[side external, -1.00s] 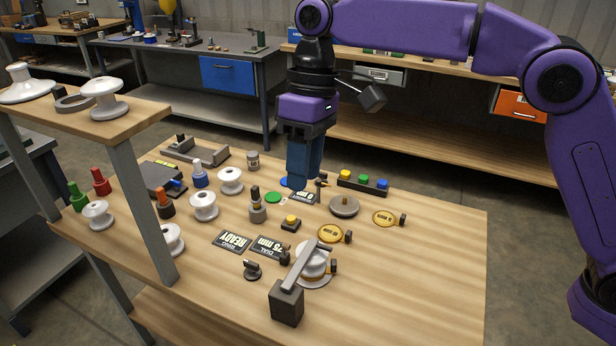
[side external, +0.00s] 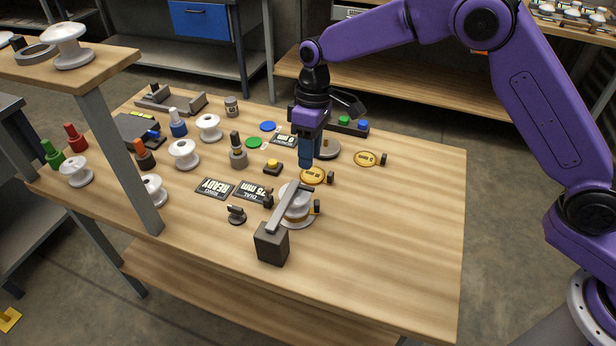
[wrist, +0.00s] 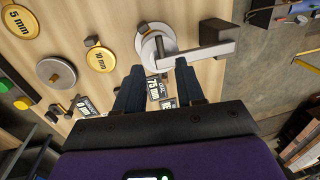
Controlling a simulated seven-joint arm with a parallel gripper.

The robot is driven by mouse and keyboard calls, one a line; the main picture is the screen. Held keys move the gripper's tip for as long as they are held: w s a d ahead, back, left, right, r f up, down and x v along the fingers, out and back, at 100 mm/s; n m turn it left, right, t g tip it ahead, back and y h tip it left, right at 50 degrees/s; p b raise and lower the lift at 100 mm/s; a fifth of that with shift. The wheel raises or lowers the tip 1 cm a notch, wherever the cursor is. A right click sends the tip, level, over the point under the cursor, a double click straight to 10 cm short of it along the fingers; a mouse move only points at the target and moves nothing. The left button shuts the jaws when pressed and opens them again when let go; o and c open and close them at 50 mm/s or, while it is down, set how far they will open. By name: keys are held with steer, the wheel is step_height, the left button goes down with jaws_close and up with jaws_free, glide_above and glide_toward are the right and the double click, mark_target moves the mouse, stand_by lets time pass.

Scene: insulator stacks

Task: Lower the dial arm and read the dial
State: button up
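The dial arm (side external: 288,210) is a grey bar fixed to a dark block (side external: 272,244). In the wrist view the bar (wrist: 197,53) crosses ahead of my fingers. A dark dial plate (side external: 253,192) reads "DIAL 75 mm", upside down in the side view; it is partly hidden between my fingers in the wrist view. My gripper (side external: 307,163) points down, behind the dial arm and apart from it. In the wrist view its two fingers (wrist: 159,68) are spread and empty.
A "READY RING" plate (side external: 214,188) lies left of the dial plate. Gold discs (side external: 366,159), a grey disc (side external: 327,149) and a yellow button (side external: 273,167) are nearby. A raised shelf (side external: 110,62) stands at left. The table's right front is bare.

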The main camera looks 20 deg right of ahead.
mark_target(307, 187)
steer(key=f, duration=0.7)
steer(key=shift+s+a, duration=0.35)
steer(key=shift+s, duration=0.05)
steer(key=shift+r, duration=0.1)
jaws_close()
